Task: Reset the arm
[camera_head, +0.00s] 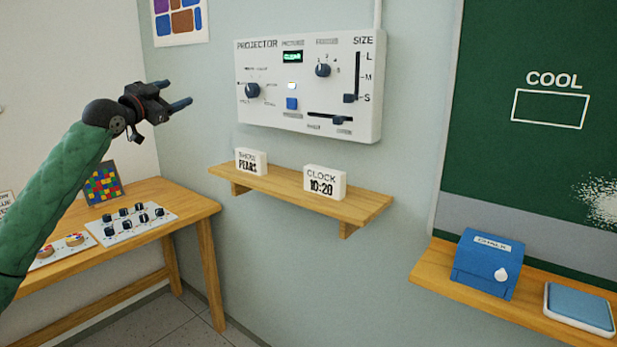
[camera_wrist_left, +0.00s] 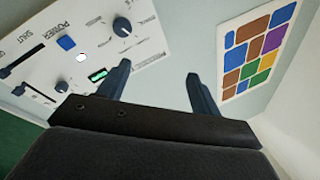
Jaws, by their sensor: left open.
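My left arm comes in from the left in the head view, in a green quilted sleeve. My left gripper (camera_head: 180,94) is raised in front of the wall, left of the white projector panel (camera_head: 350,98), and holds nothing. In the left wrist view the two fingers of my left gripper (camera_wrist_left: 160,88) stand apart with only wall between them. The projector panel (camera_wrist_left: 150,42) fills the upper left of that view, and a colour chart (camera_wrist_left: 262,45) is at the right. My right gripper is not in view.
A wooden shelf (camera_head: 290,190) below the panel holds two white cards. A wooden table (camera_head: 190,205) stands at the left with a board of black knobs (camera_head: 130,224). A blue chalk box (camera_head: 487,262) and a blue pad (camera_head: 580,306) sit on the ledge under the green chalkboard (camera_head: 530,140).

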